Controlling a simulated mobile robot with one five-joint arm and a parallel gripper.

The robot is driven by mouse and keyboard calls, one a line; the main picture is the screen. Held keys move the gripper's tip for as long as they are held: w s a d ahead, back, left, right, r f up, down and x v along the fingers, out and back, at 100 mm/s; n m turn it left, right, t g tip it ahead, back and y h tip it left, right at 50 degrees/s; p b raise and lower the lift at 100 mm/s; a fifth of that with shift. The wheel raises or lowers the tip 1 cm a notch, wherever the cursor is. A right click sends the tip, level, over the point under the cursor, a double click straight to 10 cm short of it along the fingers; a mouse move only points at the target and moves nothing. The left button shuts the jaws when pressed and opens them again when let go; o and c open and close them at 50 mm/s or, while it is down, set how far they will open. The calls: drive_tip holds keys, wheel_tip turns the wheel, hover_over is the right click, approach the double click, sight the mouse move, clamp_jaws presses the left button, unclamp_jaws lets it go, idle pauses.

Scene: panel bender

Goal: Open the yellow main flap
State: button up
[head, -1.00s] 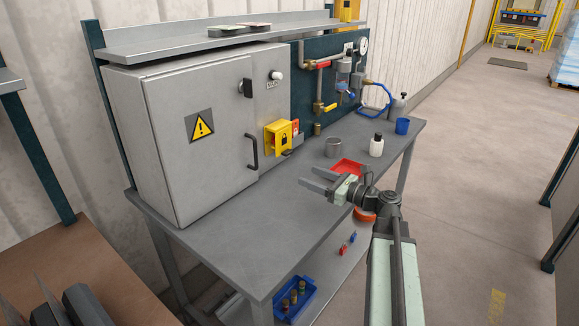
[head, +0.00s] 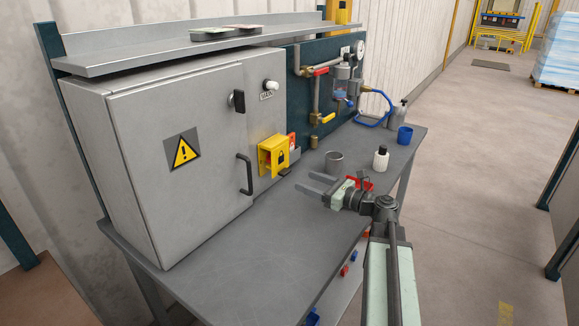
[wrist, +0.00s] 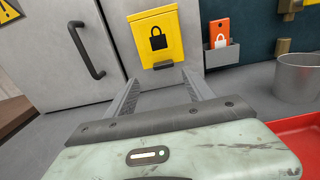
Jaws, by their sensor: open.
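The yellow main flap (head: 274,157) with a black padlock sign is on the front of the grey cabinet, right of its black door handle. In the wrist view the yellow flap (wrist: 155,42) hangs closed, straight ahead, with a small grey tab at its lower edge. My gripper (head: 312,184) is open and empty over the bench, to the right of the flap and apart from it. In the wrist view its two fingers (wrist: 160,88) point toward the flap's lower edge with a gap between them.
The grey cabinet (head: 185,190) stands on the workbench (head: 270,240). An orange-red padlock card (wrist: 219,33) sits in a holder right of the flap. A metal cup (head: 334,162), a white bottle (head: 381,158) and a red tray (wrist: 295,140) are near my gripper. The front bench top is clear.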

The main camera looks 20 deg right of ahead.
sight(288, 172)
drive_tip(key=shift+w+a, duration=0.15)
drive_tip(key=shift+w, duration=0.4)
drive_tip(key=x, duration=0.7)
drive_tip(key=shift+w, duration=0.35)
drive_tip(key=shift+c, duration=0.3)
clamp_jaws()
